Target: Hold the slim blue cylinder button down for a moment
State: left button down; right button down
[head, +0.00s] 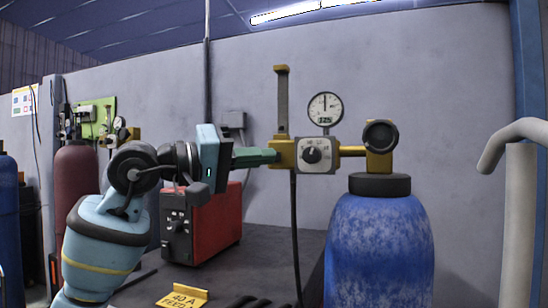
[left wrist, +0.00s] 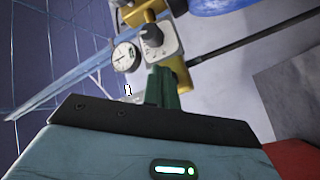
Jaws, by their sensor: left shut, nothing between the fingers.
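The blue cylinder (head: 378,245) stands upright at right in the head view; its top edge shows in the left wrist view (left wrist: 218,6). Its brass regulator (head: 380,162) carries a pale box with a dark knob (head: 313,154) and a round gauge (head: 324,108). My left gripper (head: 272,156) is shut and empty, its green fingertips level at the left end of the brass fitting (head: 285,152). The tips appear to touch it. They also show against the brass in the left wrist view (left wrist: 166,88). I cannot make out a separate button; the fingertips may hide it.
A red machine (head: 208,225) stands on the dark bench behind my left arm. A black hose (head: 295,235) hangs below the fitting. A pale bent pipe (head: 518,200) rises at right. A dark red cylinder (head: 77,190) stands at left.

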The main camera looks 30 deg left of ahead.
jog(key=shift+s, duration=0.35)
pick_arm(q)
jog(key=shift+w, duration=0.2)
pick_arm(e)
jog(key=shift+r, duration=0.1)
pick_arm(q)
jog(key=shift+w+a, duration=0.1)
jog(key=shift+w, duration=0.15)
pick_arm(e)
jog(key=shift+w+r, duration=0.1)
jog(key=shift+w, duration=0.05)
jog(key=shift+w+r, duration=0.1)
jog(key=shift+w, duration=0.25)
pick_arm(q)
jog(key=shift+w, duration=0.15)
pick_arm(e)
jog(key=shift+w, duration=0.1)
